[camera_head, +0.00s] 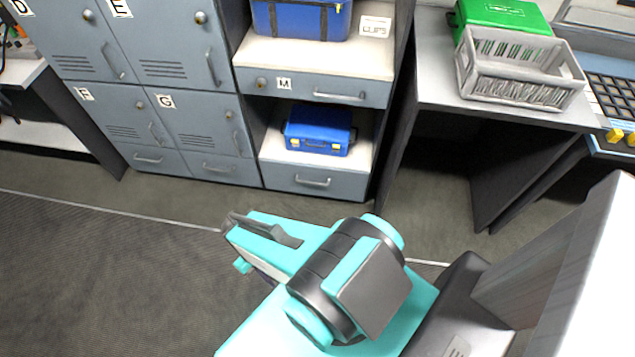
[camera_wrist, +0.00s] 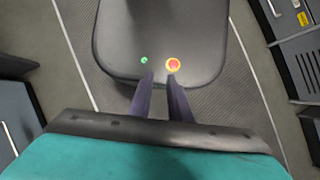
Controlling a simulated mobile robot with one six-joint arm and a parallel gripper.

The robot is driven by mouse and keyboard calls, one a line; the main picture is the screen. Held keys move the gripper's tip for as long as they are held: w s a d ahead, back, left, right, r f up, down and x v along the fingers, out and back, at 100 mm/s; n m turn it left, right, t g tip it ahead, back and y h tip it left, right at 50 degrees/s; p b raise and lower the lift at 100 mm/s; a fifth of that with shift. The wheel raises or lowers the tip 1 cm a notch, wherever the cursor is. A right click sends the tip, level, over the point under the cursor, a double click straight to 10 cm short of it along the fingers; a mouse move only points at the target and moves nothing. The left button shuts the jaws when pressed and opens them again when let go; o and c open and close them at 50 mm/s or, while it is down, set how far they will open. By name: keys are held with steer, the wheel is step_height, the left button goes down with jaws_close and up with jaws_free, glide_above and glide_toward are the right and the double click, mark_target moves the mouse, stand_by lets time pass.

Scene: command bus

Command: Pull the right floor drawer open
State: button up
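Three grey-blue drawers sit at floor level in the head view. The rightmost floor drawer (camera_head: 290,174) is under the open shelf with the small blue case and looks shut. Its bar handle (camera_head: 313,182) is on the front. The other two drawers, under doors F (camera_head: 148,158) and G (camera_head: 220,168), also look shut. My gripper (camera_head: 236,222) is in front of the cabinets, over the floor, apart from every handle. In the wrist view, my gripper's two dark fingers (camera_wrist: 161,78) point away with a gap between them and nothing held.
A drawer marked M (camera_head: 300,87) is above the small blue case (camera_head: 318,130). A grey table (camera_head: 432,75) with a grey crate (camera_head: 520,90) and a green case stands right. Bare floor (camera_head: 200,200) lies between my gripper and the cabinets.

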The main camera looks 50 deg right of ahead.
steer(key=shift+w, duration=0.15)
stand_by(0.3)
steer(key=w+d+f+m+t+y+b, duration=0.1)
steer(key=w+d+f+m+y+b, duration=0.25)
steer(key=f+b, duration=0.25)
steer(key=w+d+f+m+t+y+b, duration=0.2)
steer(key=w+f+m+y+b, duration=0.1)
steer(key=w+f+b, duration=0.3)
steer(key=w+d+f+m+t+y+b, duration=0.1)
steer(key=w+d+f+m+t+b, duration=0.25)
steer(key=d+b, duration=0.25)
steer(key=w+d+f+m+t+y+b, duration=0.2)
steer(key=w+d+f+m+t+b, duration=0.15)
steer(key=d+b, duration=0.25)
steer(key=w+d+f+m+t+h+b, duration=0.1)
steer(key=d+f+m+t+h+b, duration=0.2)
steer(key=d+t+b, duration=1)
steer(key=s+d+m+g+h+b, duration=0.1)
steer(key=s+d+m+b, duration=0.1)
steer(key=d, duration=0.8)
steer(key=s+d+m+g+h+b, duration=0.1)
steer(key=s+d+m+h, duration=0.1)
steer(key=d, duration=0.8)
steer(key=shift+s+d+f+m+b, duration=0.4)
steer(key=shift+s+m, duration=0.25)
steer(key=shift+s, duration=0.5)
steer(key=shift+w, duration=0.1)
